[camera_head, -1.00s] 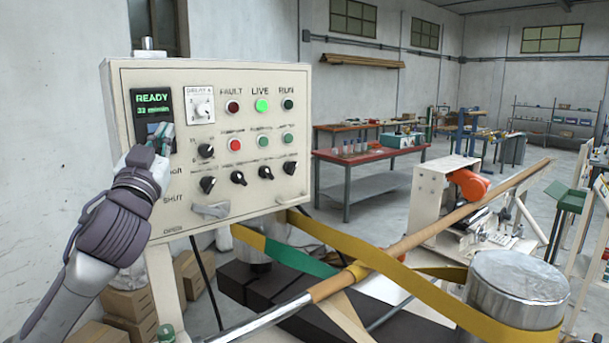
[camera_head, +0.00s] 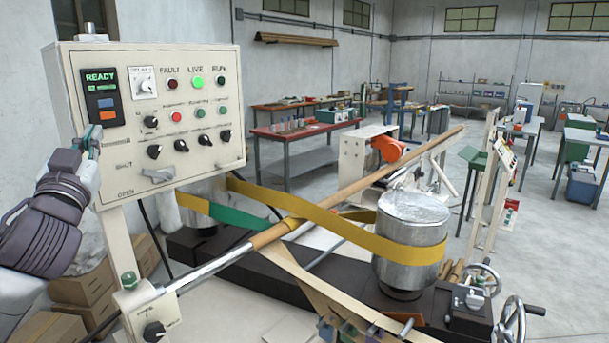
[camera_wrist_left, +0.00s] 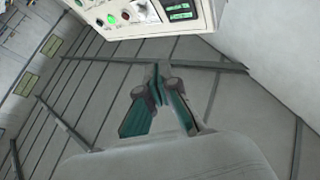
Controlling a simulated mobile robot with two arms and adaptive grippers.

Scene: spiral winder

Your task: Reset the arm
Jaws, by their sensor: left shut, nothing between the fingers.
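My left gripper (camera_head: 92,138) is shut and empty, just below the display on the left part of the cream control panel (camera_head: 205,148). In the left wrist view, the closed fingertips (camera_wrist_left: 157,78) have only wall behind them, and the panel (camera_wrist_left: 135,22) shows upside down at the top, apart from them. The display (camera_head: 102,96) reads READY. The green LIVE lamp (camera_head: 198,83) is lit. My right gripper is not in view.
A yellow belt (camera_head: 330,236) runs around a metal drum (camera_head: 411,222) and a long tan tube (camera_head: 370,181) to the right of the panel. A small switch box (camera_head: 149,312) stands below the panel. Cardboard boxes (camera_head: 82,287) sit at lower left.

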